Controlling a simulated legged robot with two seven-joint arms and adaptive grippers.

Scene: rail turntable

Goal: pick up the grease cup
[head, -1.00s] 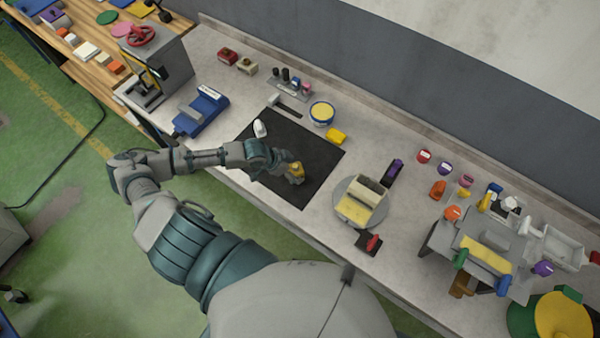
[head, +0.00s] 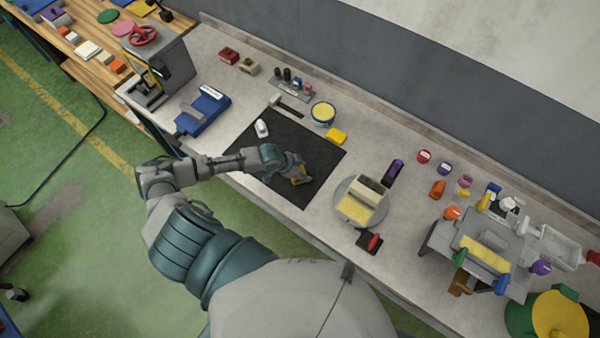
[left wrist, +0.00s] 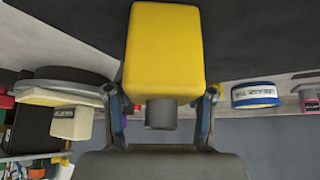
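My left gripper (head: 299,179) is over the right part of the black mat (head: 263,171). It is shut on a yellow block-shaped piece with a short dark grey stem. In the left wrist view this yellow piece (left wrist: 165,50) sits between the two fingers and hides much of what lies beyond. A round tub (head: 322,112) with yellow contents and a blue-and-white band stands beyond the mat. It also shows at the right in the left wrist view (left wrist: 255,95). No readable label tells me which of these is the grease cup. My right gripper is out of view.
A white object (head: 262,128) and a hammer (head: 288,107) lie near the mat's far left. A round turntable (head: 342,213) stands to the right. A blue device (head: 203,111) stands left of the mat.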

